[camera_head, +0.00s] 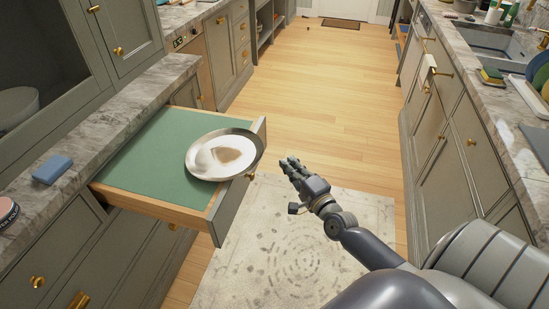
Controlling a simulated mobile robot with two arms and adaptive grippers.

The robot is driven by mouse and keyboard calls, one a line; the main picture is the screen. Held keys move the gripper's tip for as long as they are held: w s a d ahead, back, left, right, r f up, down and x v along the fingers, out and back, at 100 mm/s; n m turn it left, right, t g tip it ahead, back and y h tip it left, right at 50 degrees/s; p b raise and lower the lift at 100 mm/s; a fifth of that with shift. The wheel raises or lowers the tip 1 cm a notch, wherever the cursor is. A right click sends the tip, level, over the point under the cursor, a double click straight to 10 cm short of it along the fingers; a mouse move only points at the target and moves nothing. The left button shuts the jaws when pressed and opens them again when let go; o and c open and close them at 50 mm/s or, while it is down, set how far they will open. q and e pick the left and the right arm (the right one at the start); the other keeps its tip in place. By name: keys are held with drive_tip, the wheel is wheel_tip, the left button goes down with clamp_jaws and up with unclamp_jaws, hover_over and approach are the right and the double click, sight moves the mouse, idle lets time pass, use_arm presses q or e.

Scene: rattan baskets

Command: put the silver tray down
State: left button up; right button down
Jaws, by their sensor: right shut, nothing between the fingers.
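The silver tray (225,154) is round and shiny. It lies at the front right part of an open drawer (146,160) with a green lining, and seems to rest tilted over the drawer's front edge. My right gripper (287,162) is just to the right of the tray, apart from it, above the floor. Its fingers are shut and hold nothing. My left gripper is not in the view.
A blue sponge (52,169) lies on the left marble counter (95,120). A patterned rug (290,245) covers the floor below my right arm. The wooden floor (320,95) between the cabinet rows is clear. A sink (490,38) and dishes are at the right.

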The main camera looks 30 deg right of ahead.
sight(239, 157)
drive_tip(key=shift+w+a+p, duration=0.2)
drive_tip(key=shift+w+a, duration=0.2)
drive_tip(key=shift+w, duration=0.4)
drive_tip(key=shift+w+a+p, duration=0.2)
drive_tip(key=shift+w+a, duration=0.2)
drive_tip(key=shift+w, duration=0.35)
drive_tip(key=shift+w+a+p, duration=0.2)
drive_tip(key=shift+w+a, duration=0.2)
drive_tip(key=shift+w, duration=0.4)
drive_tip(key=w+a, duration=0.2)
drive_tip(key=w, duration=0.1)
drive_tip(key=w+a, duration=0.5)
drive_tip(key=shift+w+a, duration=0.3)
drive_tip(key=shift+w, duration=0.1)
drive_tip(key=shift+f, duration=0.1)
